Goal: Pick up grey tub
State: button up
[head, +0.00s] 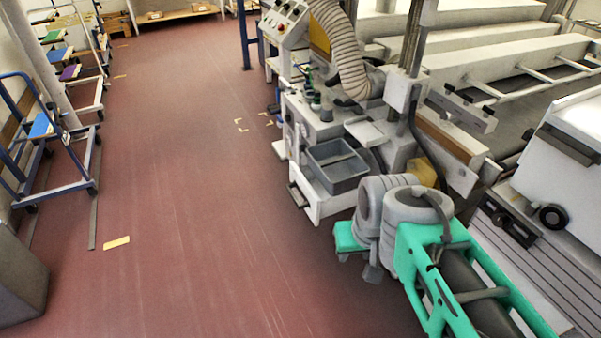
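The grey tub (341,184) is a rectangular open-topped bin in the head view, right of centre. It sits upright on a low white shelf (327,205) at the front of the machine, and it looks empty. My green and grey arm reaches in from the lower right. Its end, which looks to be my gripper (372,272), hangs below the tub in the picture, apart from it. The fingers are too small and too hidden by the arm to tell open from shut. I see nothing held there.
The machine (325,125) with a control panel (286,22) and ribbed hose (345,50) stands behind and beside the tub. White machinery fills the right side. Blue trolleys (45,165) line the left. A grey bin (20,275) stands at lower left. The red floor between is clear.

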aim_at(337, 167)
jog(key=u, duration=0.95)
jog(key=i, duration=1.65)
